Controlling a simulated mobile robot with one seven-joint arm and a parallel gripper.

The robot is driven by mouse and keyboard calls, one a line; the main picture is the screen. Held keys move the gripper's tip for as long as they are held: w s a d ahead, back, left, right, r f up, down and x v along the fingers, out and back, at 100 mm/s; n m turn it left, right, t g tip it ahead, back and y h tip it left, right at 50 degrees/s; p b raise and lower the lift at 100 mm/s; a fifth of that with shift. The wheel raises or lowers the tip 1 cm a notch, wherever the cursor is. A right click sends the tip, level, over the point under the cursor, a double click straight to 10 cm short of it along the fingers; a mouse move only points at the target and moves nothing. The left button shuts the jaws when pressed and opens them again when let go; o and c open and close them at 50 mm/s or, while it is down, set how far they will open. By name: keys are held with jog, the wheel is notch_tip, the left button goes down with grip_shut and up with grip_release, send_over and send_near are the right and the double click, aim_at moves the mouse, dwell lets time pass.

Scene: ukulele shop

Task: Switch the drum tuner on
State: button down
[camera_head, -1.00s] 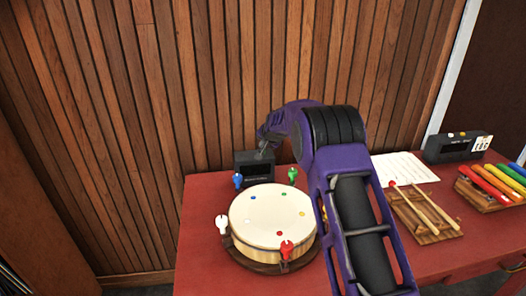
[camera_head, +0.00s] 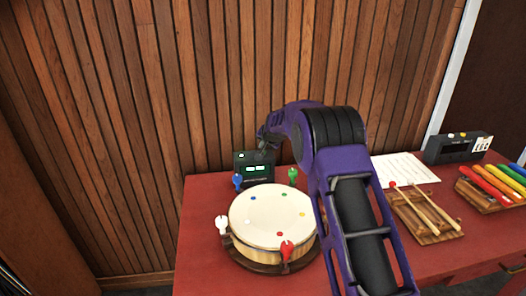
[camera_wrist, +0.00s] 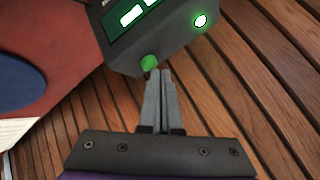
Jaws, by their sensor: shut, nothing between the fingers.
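The drum tuner (camera_head: 254,168) is a small dark box at the back left of the red table, behind the drum. Its screen shows lit green-white marks, and a small light on its top left is lit. In the wrist view the tuner (camera_wrist: 173,40) has a lit screen, a glowing round light (camera_wrist: 200,20) and a green knob or button (camera_wrist: 149,62). My gripper (camera_wrist: 161,72) is shut and empty, its fingertips right by the green button; I cannot tell whether they touch. In the head view my gripper (camera_head: 268,142) is at the tuner's top right, partly hidden by my arm.
A round drum (camera_head: 270,214) with coloured pegs stands in front of the tuner. To the right are a paper sheet (camera_head: 405,167), mallets on a wooden rack (camera_head: 425,222), coloured bars (camera_head: 494,185) and another dark device (camera_head: 458,148). The slatted wall is close behind.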

notch_tip(320, 180, up, 6)
jog(key=p, duration=0.3)
dwell(0.5)
jog(key=shift+r, duration=0.15)
